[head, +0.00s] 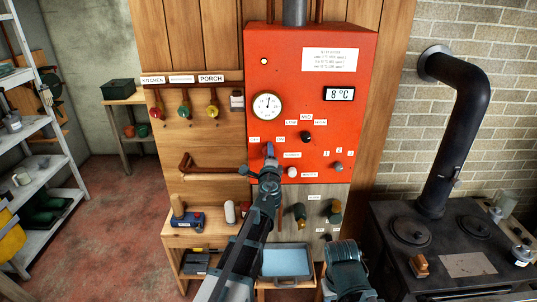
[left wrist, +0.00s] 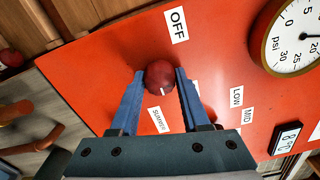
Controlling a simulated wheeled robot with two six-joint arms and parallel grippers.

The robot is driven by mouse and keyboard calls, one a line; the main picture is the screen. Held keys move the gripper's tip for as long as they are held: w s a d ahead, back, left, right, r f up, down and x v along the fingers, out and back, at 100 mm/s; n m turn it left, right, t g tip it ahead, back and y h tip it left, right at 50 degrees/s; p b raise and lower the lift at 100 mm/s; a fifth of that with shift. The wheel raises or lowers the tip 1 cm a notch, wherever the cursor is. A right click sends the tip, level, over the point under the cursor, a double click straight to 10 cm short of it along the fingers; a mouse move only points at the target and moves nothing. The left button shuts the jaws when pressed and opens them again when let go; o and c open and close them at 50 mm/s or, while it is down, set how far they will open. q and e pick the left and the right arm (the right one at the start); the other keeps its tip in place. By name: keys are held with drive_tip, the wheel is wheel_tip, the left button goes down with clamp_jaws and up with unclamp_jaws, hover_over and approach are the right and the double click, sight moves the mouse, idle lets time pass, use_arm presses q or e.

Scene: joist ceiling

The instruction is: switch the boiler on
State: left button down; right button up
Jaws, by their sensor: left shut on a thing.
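The boiler (head: 350,75) is a red cabinet on the wooden wall panel. Its display (head: 339,94) reads 8 °C. My left gripper (head: 269,150) reaches its front at the lower left and hides the knob there in the head view. In the left wrist view, the blue fingers of this gripper (left wrist: 160,85) are shut on a round dark red knob (left wrist: 159,74). A small white mark shows on the knob's lower right. An OFF label (left wrist: 177,25) sits above the knob and a SUMMER label (left wrist: 158,120) below it. My right gripper's fingers do not show.
A round gauge (head: 267,106) is above the left gripper. A dark selector (head: 306,137) under LOW, MID and HIGH labels, a white button (head: 292,171) and a small knob (head: 338,167) are to its right. A black stove (head: 450,245) with a pipe stands at right.

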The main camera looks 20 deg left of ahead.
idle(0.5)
use_arm(q)
drive_tip(key=shift+c, duration=1.9)
unclamp_jaws()
drive_tip(key=shift+s, duration=0.1)
